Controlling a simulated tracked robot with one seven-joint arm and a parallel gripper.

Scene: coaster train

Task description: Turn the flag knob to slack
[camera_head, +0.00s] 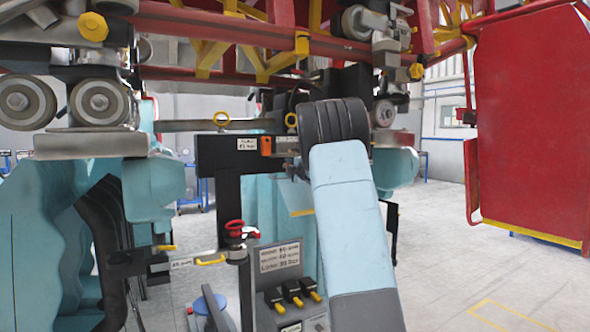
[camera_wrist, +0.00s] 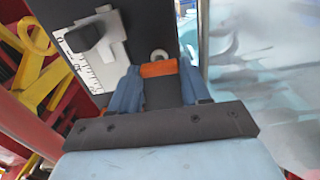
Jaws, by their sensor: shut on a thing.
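In the wrist view, an orange piece (camera_wrist: 158,69), which looks like the flag knob, sits across the space between my gripper's two blue fingers. My gripper (camera_wrist: 157,80) is shut on it, with a finger at each side. A pale round ring (camera_wrist: 159,55) shows just beyond it. In the head view, my arm hides most of the gripper. An orange block (camera_head: 266,146) shows there on a black crossbar (camera_head: 220,152) between small white labels. I cannot tell the knob's exact angle or read the labels.
A black block (camera_wrist: 83,38) on a white marked scale (camera_wrist: 88,72) lies left of the fingers. Red and yellow train framework (camera_head: 250,45) hangs overhead. A red-topped post (camera_head: 237,232) and a panel with yellow-tipped levers (camera_head: 290,292) stand below. Open floor lies right.

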